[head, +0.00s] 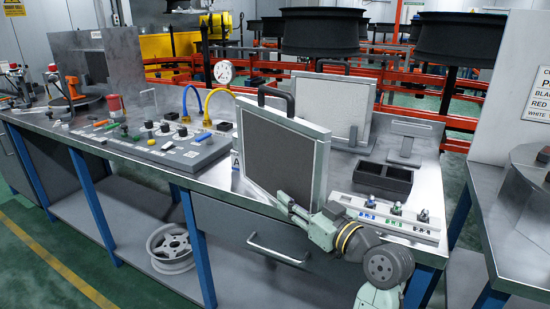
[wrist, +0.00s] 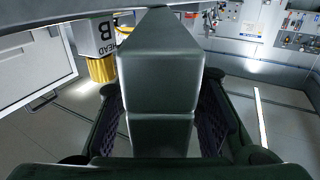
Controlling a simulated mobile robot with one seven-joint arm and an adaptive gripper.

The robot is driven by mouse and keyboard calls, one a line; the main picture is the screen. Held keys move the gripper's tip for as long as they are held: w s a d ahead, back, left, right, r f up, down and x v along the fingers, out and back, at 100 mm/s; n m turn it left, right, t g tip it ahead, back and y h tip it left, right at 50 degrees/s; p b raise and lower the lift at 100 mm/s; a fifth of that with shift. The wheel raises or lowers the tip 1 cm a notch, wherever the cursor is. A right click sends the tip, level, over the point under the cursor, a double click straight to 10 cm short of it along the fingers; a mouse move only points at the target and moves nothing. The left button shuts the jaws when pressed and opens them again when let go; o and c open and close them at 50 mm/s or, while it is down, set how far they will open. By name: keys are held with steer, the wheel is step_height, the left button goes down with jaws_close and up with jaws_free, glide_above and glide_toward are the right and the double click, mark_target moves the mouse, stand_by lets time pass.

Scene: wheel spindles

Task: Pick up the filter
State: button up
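The near filter (head: 288,160) is an upright square panel with a dark grey face, a pale frame and a black handle on top. It stands on the front part of the bench. My gripper (head: 286,203) is low at the filter's front, by its lower right side in the head view. In the wrist view my gripper (wrist: 160,122) has its fingers apart, one on each side of a plain grey bar (wrist: 160,72). The dark pads show beside the bar, and contact is hard to judge. Whether this bar is the filter's frame is unclear.
A second similar panel (head: 333,110) stands behind. To the right are black bins (head: 383,180), a metal stand (head: 407,145) and a pale strip with small connectors (head: 390,215). A control board (head: 160,140) with cables lies left. A drawer handle (head: 275,250) projects below.

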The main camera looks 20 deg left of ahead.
jaws_close()
steer(key=shift+r, duration=0.1)
stand_by(0.6)
